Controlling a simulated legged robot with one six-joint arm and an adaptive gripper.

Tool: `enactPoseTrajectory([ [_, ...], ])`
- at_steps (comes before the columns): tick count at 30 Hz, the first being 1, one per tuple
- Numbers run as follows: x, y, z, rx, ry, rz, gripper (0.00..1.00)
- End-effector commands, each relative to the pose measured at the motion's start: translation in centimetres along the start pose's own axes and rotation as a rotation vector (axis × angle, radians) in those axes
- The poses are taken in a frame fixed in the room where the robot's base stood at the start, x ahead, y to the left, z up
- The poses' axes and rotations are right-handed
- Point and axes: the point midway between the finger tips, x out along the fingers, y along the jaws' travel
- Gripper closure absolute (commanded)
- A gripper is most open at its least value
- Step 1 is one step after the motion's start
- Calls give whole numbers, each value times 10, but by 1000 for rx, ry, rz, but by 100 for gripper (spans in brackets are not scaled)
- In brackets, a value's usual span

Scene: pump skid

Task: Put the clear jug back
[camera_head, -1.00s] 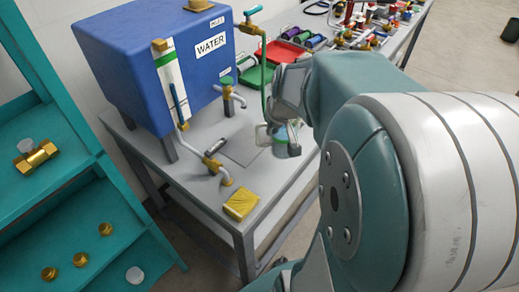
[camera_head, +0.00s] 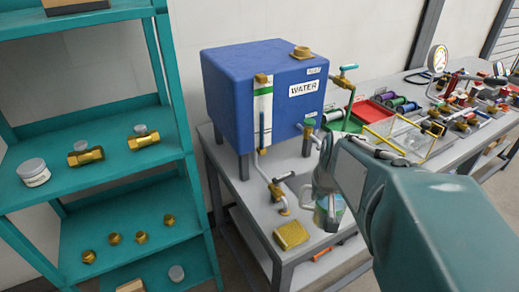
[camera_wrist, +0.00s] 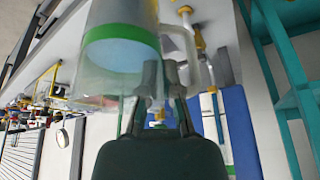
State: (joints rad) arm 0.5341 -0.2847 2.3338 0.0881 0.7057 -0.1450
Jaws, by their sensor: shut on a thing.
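The clear jug (camera_head: 329,213) has a green band and shows in the head view at the front right of the bench, to the right of the yellow block. In the wrist view the jug (camera_wrist: 120,60) fills the upper left, with a pale blue area inside the green band. My gripper (camera_wrist: 158,78) is shut on the jug at its handle side. In the head view my gripper (camera_head: 326,185) is above the jug and partly hides it. I cannot tell whether the jug's base touches the bench.
A blue water tank (camera_head: 255,95) with brass taps stands on the grey bench (camera_head: 262,225). The yellow block (camera_head: 291,234) lies near the front edge. A teal shelf (camera_head: 100,175) with brass fittings and a lidded jar (camera_head: 33,172) stands left. A yellow-edged clear bin (camera_head: 405,138) is behind my arm.

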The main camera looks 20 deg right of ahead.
Motion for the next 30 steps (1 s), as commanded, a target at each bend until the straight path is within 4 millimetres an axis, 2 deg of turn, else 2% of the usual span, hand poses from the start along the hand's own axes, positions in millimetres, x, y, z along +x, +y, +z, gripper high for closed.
enactPoseTrajectory([
  [8, 37, 4, -35, -2, -2, 0, 100],
  [15, 82, 7, -48, -1, -2, -1, 100],
  [24, 112, 9, -57, -2, 0, 0, 100],
  [30, 135, 9, -46, -1, 1, 0, 100],
])
